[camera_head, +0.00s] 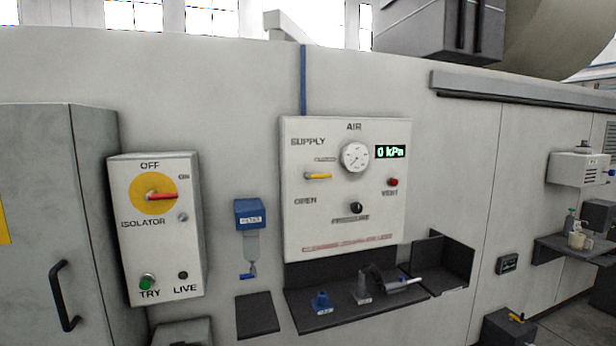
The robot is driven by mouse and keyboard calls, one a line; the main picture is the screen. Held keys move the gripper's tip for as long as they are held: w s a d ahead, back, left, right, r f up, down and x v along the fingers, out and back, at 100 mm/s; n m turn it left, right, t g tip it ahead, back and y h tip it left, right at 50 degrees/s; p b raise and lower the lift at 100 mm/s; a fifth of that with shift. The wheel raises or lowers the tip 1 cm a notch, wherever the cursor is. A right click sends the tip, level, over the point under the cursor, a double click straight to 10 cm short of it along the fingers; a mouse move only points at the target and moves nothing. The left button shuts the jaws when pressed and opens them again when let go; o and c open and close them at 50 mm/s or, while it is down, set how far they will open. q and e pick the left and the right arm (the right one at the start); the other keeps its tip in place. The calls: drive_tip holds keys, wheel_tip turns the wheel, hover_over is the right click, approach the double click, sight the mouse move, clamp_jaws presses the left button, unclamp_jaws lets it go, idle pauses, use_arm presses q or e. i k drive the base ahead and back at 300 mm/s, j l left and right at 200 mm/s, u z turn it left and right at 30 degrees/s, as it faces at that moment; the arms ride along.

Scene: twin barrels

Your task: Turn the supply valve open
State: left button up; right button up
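The supply valve (318,176) has a yellow lever on the white AIR panel (340,225). The lever lies about horizontal, pointing left, between a small label above it and the word OPEN below. The round gauge (355,157) is right of the lever, and the green display (390,152) reads 0 kPa. A dark pressure knob (357,207) and a red vent button (393,182) are lower on the panel. Neither of my grippers shows in the head view.
The isolator box (160,245) with a red handle on a yellow disc stands left of the panel. A blue-topped filter (250,215) hangs between them. A dark shelf (340,313) holding small fittings juts out below the panel. A grey cabinet (45,180) is at far left.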

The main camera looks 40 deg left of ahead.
sight(309, 176)
drive_tip(key=i+l+u, duration=1)
drive_tip(key=l, duration=0.15)
